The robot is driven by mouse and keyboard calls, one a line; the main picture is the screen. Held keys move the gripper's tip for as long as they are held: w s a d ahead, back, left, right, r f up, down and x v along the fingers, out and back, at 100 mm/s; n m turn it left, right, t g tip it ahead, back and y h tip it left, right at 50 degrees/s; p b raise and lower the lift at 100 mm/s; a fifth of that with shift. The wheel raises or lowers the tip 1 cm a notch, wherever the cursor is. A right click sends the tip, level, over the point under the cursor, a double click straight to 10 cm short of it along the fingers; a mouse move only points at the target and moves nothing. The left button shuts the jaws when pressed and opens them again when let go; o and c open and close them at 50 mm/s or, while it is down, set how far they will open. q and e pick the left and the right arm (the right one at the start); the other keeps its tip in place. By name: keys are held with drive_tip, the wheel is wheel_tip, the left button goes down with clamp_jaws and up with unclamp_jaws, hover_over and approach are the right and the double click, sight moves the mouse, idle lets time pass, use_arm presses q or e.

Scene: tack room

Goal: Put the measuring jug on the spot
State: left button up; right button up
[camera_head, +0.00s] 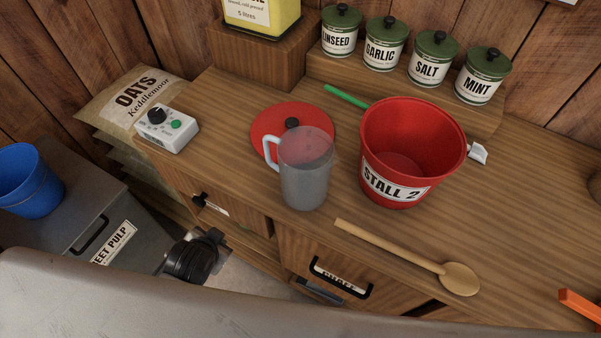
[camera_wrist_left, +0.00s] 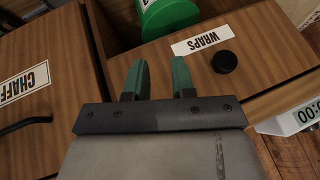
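The measuring jug (camera_head: 305,172) is a clear grey jug with a white handle on its left. It stands upright on the wooden counter, in front of a red lid (camera_head: 265,121) with a black knob and left of a red STALL 2 bucket (camera_head: 413,134). The jug hides part of the lid. I cannot make out a marked spot. My left gripper (camera_wrist_left: 158,72) has two green fingers apart with nothing between them. It is below the counter top near the drawer fronts, away from the jug. My right gripper is not in view.
A wooden spoon (camera_head: 405,256) lies along the counter front. A white timer (camera_head: 166,130) stands at the left end, and several green-lidded tins line the back. An orange object (camera_head: 580,305) is cut off at right. The wrist view shows the WRAPS drawer (camera_wrist_left: 255,65).

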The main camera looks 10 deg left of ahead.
sight(269, 159)
use_arm(q)
drive_tip(key=w+a+r+m+t, duration=0.2)
drive_tip(key=w+r+m+t, duration=0.3)
drive_tip(key=r+m, duration=0.25)
drive_tip(key=w+a+r+m+t, duration=0.1)
drive_tip(key=w+r+m+t, duration=0.45)
drive_tip(key=r, duration=0.35)
drive_tip(key=d+m+g+h, duration=0.2)
drive_tip(key=m+h, duration=0.3)
drive_tip(key=m, duration=0.4)
drive_tip(key=d+m+g+h+p, duration=0.1)
drive_tip(key=d+m+h, duration=0.4)
drive_tip(key=m, duration=0.5)
drive_tip(key=d+r+m+g+h, duration=0.1)
drive_tip(key=d+m+g+h, duration=0.2)
drive_tip(key=m, duration=0.6)
drive_tip(key=shift+w+d+r+m+h, duration=0.1)
drive_tip(key=shift+w+m+h, duration=0.1)
drive_tip(key=shift+h, duration=0.5)
drive_tip(key=shift+w+d+m+h, duration=0.1)
drive_tip(key=shift+w+h, duration=0.05)
drive_tip(key=shift+h, duration=0.55)
drive_tip(key=p+x, duration=0.2)
drive_tip(key=x, duration=0.2)
drive_tip(key=shift+d, duration=0.15)
drive_tip(key=shift+w+d+f, duration=0.3)
drive_tip(key=shift+d+f, duration=0.05)
drive_tip(key=shift+d, duration=0.05)
clamp_jaws()
